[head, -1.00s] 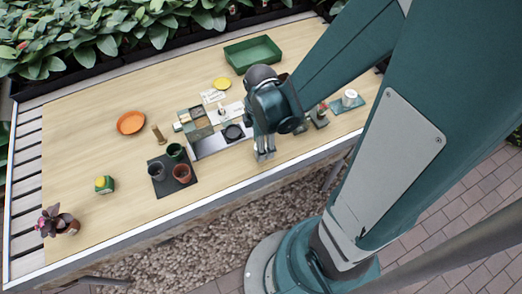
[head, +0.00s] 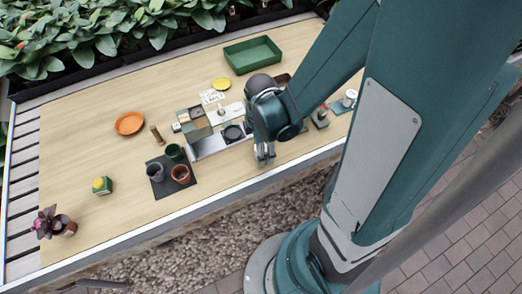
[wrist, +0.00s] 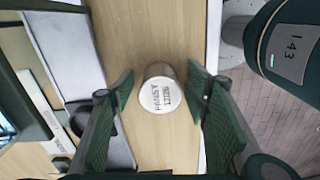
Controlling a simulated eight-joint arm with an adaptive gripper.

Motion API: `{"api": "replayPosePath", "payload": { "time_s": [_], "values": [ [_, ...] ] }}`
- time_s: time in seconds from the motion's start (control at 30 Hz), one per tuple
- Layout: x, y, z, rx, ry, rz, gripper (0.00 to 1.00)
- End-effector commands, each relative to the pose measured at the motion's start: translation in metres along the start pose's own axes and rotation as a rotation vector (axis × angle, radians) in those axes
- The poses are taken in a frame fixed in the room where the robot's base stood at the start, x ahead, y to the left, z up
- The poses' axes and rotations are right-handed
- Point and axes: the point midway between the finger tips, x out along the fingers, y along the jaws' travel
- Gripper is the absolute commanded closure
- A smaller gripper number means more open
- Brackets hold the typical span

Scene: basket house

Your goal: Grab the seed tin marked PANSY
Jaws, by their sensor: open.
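A round tin with a white lid (wrist: 160,95) stands on the wooden table in the wrist view. Dark lettering on the lid looks like PANSY, with a second line too small to read surely. My gripper (wrist: 160,82) is open, with one green ribbed finger on each side of the tin. Gaps show between the fingers and the tin, so it is not clamped. In the head view my gripper (head: 264,153) points down near the table's front edge, and the tin is not clearly seen there.
A grey open box with a black round item (head: 232,133) stands just left of my gripper. Further left are a dark mat (head: 184,189) with several pots and an orange dish (head: 129,123). A green tray (head: 252,55) stands at the back. A white cup (head: 349,97) is at right, partly behind my arm.

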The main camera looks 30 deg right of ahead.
Motion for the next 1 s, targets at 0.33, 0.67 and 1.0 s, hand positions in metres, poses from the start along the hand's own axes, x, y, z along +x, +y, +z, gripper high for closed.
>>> {"api": "replayPosePath", "payload": {
  "time_s": [0.33, 0.67, 1.0],
  "values": [
    [0.000, 0.000, 0.000, 0.000, 0.000, 0.000, 0.84],
    [-0.002, 0.000, 0.000, 0.000, 0.000, 0.000, 0.84],
    [-0.021, -0.001, 0.000, 0.000, 0.000, 0.000, 0.84]
  ]
}}
